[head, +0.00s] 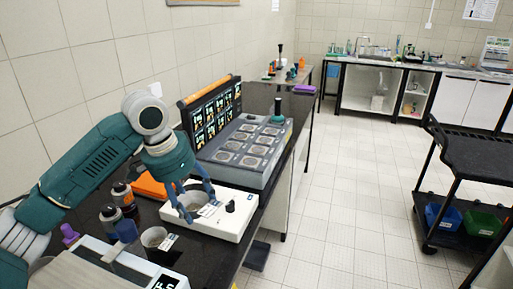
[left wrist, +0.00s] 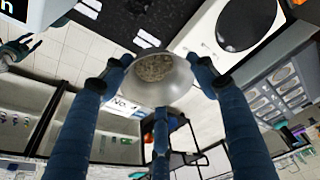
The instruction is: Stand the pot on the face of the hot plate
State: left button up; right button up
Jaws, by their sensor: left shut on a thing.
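The pot is a small grey metal bowl (left wrist: 160,85) with grainy grey contents, seen in the left wrist view. It also shows between the blue fingers in the head view (head: 187,205). My left gripper (head: 191,208) is shut on it, its fingers spread around the sides. The hot plate is a white box (head: 226,222) with a black knob. Its dark round face (left wrist: 246,22) shows beside the pot in the left wrist view. In the head view the pot overlaps the hot plate's left part; I cannot tell if they touch. A part like my right gripper (left wrist: 18,50) shows small, its jaws unclear.
A grey cup (head: 154,238) stands on the black counter in front of the hot plate. A large grey device (head: 245,150) stands behind the hot plate. A black cart (head: 470,155) stands at the right.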

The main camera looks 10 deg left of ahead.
pick_arm(q)
jog(key=s+d+f+n+y+b, duration=0.2)
jog(key=s+d+f+n, duration=0.45)
jog(key=s, duration=0.45)
jog(key=w+a+r+m, duration=0.2)
jog(key=w, duration=0.1)
jog(key=w+a+r+m+h+p, duration=0.1)
jog(key=w+a+r+m, duration=0.1)
jog(key=w, duration=0.2)
jog(key=w+a+r+m+p, duration=0.1)
jog(key=w+a+r+m, duration=0.1)
jog(key=w, duration=0.1)
jog(key=shift+w+r+h, duration=0.15)
jog(key=shift+w+h, duration=0.15)
jog(key=shift+h, duration=0.1)
jog(key=shift+w+a+r+m, duration=0.1)
jog(key=shift+w+a+m, duration=0.15)
jog(key=shift+m, duration=0.1)
notch_tip(320, 180, down, 16)
jog(key=p, duration=0.3)
notch_tip(320, 180, down, 3)
jog(key=shift+p, duration=1.1)
jog(key=shift+f, duration=0.3)
